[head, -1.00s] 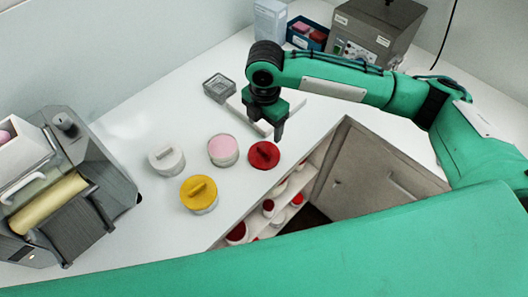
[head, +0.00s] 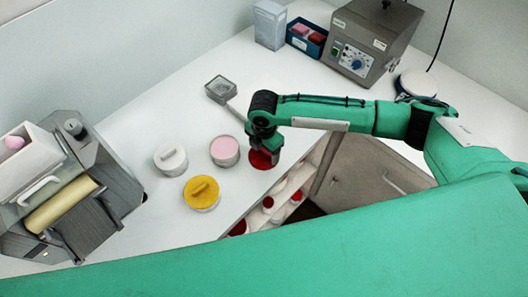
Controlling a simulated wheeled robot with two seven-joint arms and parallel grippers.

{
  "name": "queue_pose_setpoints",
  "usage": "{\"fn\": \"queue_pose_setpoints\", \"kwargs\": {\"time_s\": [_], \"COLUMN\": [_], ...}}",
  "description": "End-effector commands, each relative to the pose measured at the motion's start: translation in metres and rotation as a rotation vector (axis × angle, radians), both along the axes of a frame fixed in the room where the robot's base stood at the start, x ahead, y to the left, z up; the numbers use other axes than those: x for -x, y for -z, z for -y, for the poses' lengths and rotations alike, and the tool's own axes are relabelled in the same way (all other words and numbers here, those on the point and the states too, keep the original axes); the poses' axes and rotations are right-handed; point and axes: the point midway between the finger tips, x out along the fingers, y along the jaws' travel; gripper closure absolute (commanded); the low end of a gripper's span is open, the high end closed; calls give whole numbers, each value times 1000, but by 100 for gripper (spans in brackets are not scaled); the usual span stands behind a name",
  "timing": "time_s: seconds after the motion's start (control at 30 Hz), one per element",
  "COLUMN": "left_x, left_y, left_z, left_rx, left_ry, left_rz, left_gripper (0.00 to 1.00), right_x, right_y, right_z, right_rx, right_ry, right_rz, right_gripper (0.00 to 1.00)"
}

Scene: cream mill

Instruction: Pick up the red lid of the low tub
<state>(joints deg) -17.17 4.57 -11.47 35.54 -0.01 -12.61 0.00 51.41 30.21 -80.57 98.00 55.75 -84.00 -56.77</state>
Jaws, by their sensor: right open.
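The red lid (head: 258,161) lies on the white counter near its front edge, partly hidden under my right gripper. My right gripper (head: 270,158) is open and points down over the lid; I cannot tell whether its fingers touch it. A low tub (head: 225,152) with pink contents stands uncovered just left of the red lid. My left gripper is not in view.
A tub with a yellow lid (head: 202,193) and one with a white lid (head: 171,159) stand to the left. A roller mill (head: 62,190) is at far left. A grey box machine (head: 368,40) and a blue bin (head: 305,38) stand at the back. Open shelves with tubs (head: 283,200) lie below the edge.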

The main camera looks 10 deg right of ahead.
Motion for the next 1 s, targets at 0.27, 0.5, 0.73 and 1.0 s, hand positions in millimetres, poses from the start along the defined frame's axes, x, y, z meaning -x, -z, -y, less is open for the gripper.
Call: {"fn": "queue_pose_setpoints", "kwargs": {"time_s": [0.27,0.5,0.73,1.0], "left_x": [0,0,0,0], "left_y": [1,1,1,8], "left_z": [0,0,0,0], "left_rx": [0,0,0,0], "left_ry": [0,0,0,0], "left_rz": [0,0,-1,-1], "left_gripper": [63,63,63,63], "right_x": [0,0,0,-1], "right_y": [0,-1,-1,-23], "right_z": [0,0,0,0], "right_rx": [0,0,0,-2], "right_ry": [0,0,0,0], "right_rz": [0,0,0,2], "right_gripper": [60,80,80,80]}}
